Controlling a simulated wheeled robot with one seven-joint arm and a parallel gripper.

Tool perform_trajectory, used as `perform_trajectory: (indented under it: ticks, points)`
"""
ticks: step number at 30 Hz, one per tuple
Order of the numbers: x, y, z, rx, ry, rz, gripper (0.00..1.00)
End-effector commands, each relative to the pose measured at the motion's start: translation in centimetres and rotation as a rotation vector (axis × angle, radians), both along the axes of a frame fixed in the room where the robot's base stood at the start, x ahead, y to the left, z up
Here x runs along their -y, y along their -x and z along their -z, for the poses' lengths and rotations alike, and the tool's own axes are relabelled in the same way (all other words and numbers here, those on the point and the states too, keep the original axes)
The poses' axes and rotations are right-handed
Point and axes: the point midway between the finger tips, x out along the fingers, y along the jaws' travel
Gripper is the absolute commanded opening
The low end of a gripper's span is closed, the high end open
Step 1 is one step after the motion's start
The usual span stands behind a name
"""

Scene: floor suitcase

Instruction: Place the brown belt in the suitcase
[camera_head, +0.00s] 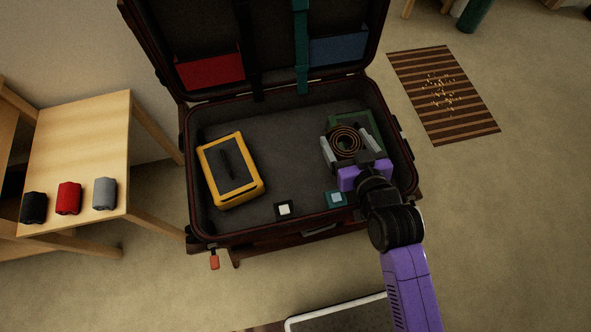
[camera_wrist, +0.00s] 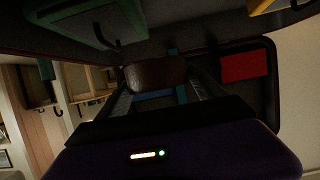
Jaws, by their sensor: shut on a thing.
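The brown belt (camera_head: 345,141) is coiled in a round roll. My gripper (camera_head: 345,148) is shut on it, with one grey finger on each side, above the right part of the open suitcase (camera_head: 262,227). The belt also shows as a brown shape (camera_wrist: 155,73) between my fingers in the wrist view. I cannot tell how far it is above the suitcase floor. My gripper hides part of the suitcase floor and of a green case below.
A yellow case (camera_head: 231,170) lies in the suitcase's left part, and the green case (camera_head: 371,122) at the right. Two small boxes (camera_head: 285,209) (camera_head: 336,198) lie near the front. The suitcase's middle floor is clear. A wooden table (camera_head: 84,145) with rolled items stands left.

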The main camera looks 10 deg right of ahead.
Motion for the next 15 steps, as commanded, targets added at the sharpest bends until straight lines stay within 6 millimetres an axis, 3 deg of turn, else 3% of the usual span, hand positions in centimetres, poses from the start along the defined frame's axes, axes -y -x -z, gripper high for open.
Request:
perform_trajectory:
  ticks: [1,5,8,15]
  points:
    - [0.1,-0.1,2.2,0.003,0.0,0.001,0.3]
    - [0.2,-0.4,3.2,0.004,0.0,0.005,0.3]
    - [0.5,-0.7,2.8,0.002,0.0,0.013,0.3]
    - [1.2,-2.3,-0.7,0.0,-0.001,0.031,0.3]
